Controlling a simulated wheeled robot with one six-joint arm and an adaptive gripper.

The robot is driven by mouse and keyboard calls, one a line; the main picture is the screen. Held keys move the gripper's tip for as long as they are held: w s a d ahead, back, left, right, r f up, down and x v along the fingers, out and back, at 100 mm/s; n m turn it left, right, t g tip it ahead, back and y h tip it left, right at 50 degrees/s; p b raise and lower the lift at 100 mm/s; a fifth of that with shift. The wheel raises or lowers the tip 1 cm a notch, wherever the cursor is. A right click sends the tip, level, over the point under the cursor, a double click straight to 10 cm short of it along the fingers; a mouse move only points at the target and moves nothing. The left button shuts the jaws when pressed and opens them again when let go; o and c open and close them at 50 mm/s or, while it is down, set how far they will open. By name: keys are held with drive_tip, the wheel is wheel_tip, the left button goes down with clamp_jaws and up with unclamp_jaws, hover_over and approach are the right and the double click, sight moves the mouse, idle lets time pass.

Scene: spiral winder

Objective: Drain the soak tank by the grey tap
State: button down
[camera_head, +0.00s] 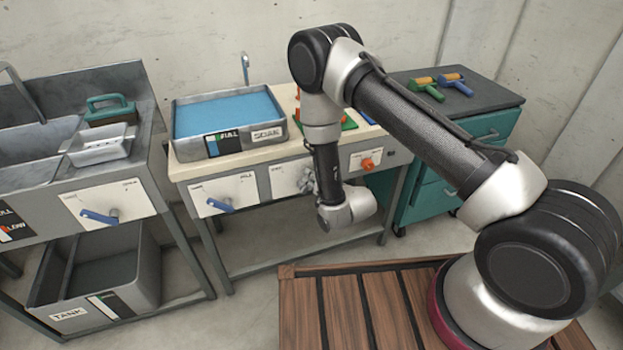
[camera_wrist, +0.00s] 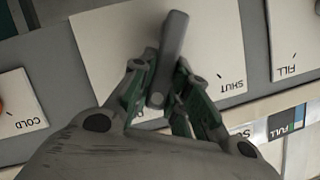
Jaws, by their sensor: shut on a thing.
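The soak tank is a grey open tub (camera_head: 191,151) filled with blue water, standing on the pale bench top. Its front wall carries a SOAK label and a level gauge. The grey tap (camera_wrist: 175,42) is a bar-shaped lever on a white plate that shows the word SHUT, upside down in the wrist view. My gripper (camera_wrist: 160,97) is shut on the lever's near end, with one finger at each side. In the head view my gripper (camera_head: 307,181) is at the middle plate under the bench top, and my arm hides most of the tap.
A blue lever tap (camera_head: 219,204) is on the plate to the left, and an orange tap (camera_head: 367,163) to the right. A sink unit with another blue tap (camera_head: 99,216) stands at far left. A teal cabinet (camera_head: 443,198) holds coloured tools.

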drive_tip(key=c, duration=1.4)
unclamp_jaws()
drive_tip(key=shift+o, duration=0.2)
drive_tip(key=v, duration=1.2)
